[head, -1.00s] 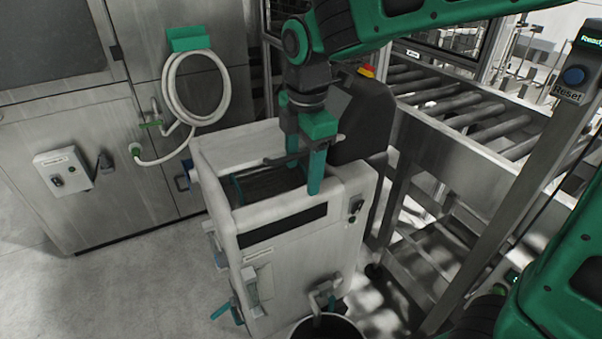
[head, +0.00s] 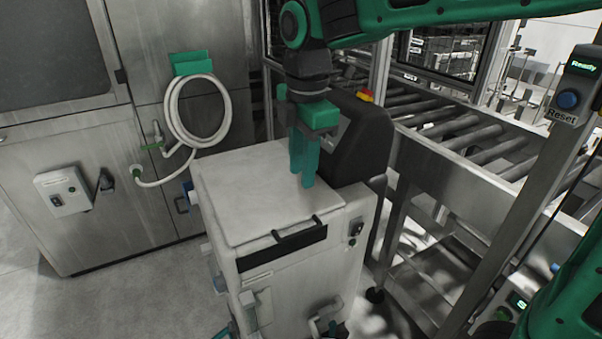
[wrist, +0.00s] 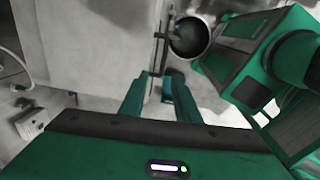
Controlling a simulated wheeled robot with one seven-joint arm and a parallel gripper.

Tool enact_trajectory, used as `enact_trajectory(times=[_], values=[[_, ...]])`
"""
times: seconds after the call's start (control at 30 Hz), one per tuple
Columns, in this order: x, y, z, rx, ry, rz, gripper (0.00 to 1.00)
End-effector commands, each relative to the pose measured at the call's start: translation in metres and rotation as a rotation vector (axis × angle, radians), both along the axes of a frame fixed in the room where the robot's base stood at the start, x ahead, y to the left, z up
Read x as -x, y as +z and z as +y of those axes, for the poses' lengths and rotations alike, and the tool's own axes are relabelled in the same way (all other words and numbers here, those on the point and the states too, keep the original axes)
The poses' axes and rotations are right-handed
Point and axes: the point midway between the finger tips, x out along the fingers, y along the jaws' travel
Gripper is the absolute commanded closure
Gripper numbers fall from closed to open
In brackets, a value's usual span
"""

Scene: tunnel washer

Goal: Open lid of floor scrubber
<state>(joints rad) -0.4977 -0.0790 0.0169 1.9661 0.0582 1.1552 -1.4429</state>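The floor scrubber (head: 290,275) is a pale boxy machine in the middle of the head view. Its lid (head: 245,195) lies flat over the top, covering the tank opening. A black handle (head: 300,233) is on the lid's front edge. My gripper (head: 305,183) points down over the right part of the lid, behind the handle. In the wrist view my gripper's green fingers (wrist: 159,78) show a gap between their tips, with nothing held. Whether the fingertips touch the lid is unclear.
A dark rounded housing (head: 358,140) rises behind the lid on the right. A roller conveyor (head: 450,125) and a Reset post (head: 560,130) stand to the right. A coiled hose (head: 198,110) hangs on the cabinet behind. A dark bucket (wrist: 190,37) shows in the wrist view.

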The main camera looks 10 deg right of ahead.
Motion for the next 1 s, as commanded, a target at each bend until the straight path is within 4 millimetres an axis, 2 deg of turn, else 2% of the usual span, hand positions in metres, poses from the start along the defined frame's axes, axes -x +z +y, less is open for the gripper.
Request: enact_trajectory(times=[0.23,0.8,0.87,0.93,1.0], values=[[-0.001,0.011,0.000,0.000,0.000,-0.001,0.71],[-0.001,0.012,0.000,-0.001,-0.004,-0.001,0.71],[-0.001,0.011,-0.005,-0.001,-0.027,-0.001,0.71],[0.000,0.009,-0.021,-0.002,-0.101,0.003,0.71],[0.002,0.004,-0.048,-0.005,-0.237,0.007,0.71]])
